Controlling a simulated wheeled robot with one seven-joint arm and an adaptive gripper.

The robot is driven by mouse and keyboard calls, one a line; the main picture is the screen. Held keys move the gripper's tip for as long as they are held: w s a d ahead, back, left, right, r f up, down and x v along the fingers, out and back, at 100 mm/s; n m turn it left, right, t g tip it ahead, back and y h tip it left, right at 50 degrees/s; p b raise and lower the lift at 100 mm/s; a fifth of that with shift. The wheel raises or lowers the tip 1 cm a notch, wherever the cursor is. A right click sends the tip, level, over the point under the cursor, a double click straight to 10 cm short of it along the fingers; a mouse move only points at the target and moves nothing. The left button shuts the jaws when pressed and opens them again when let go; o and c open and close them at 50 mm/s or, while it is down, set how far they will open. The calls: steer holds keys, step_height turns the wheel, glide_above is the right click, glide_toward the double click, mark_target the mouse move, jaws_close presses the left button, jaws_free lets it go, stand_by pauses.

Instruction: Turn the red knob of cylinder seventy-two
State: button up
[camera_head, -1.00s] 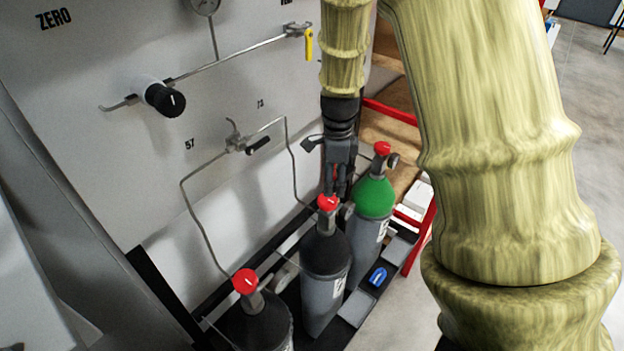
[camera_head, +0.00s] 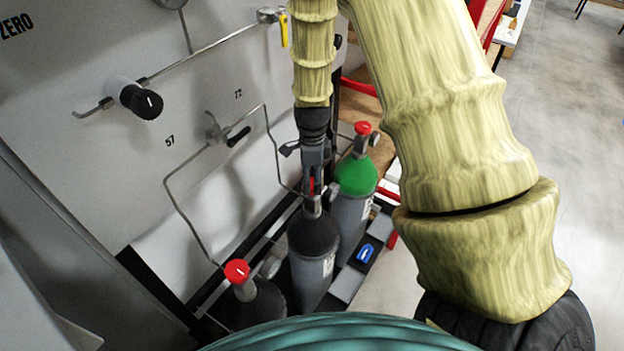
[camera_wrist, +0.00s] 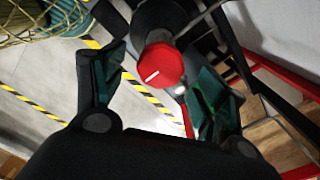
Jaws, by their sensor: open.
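The middle cylinder (camera_head: 313,262), dark-topped and grey, stands below the panel line marked 72. Its red knob (camera_wrist: 160,66) shows in the wrist view with a white mark on top. In the head view only a red sliver of this knob (camera_head: 311,186) shows between my fingers. My gripper (camera_head: 314,188) points down at this knob. It is open, with one finger on each side of the knob in the wrist view. I cannot tell whether either finger touches it.
A green-topped cylinder (camera_head: 356,176) with a red knob stands close behind. Another dark cylinder with a red knob (camera_head: 237,271) stands at front left. The wall panel (camera_head: 75,160) carries thin pipes, a black knob (camera_head: 141,101) and valve levers. Open floor lies to the right.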

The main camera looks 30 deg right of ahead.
mark_target(312, 186)
steer(key=shift+f+p, duration=0.3)
steer(key=shift+f, duration=1.05)
steer(key=c, duration=1)
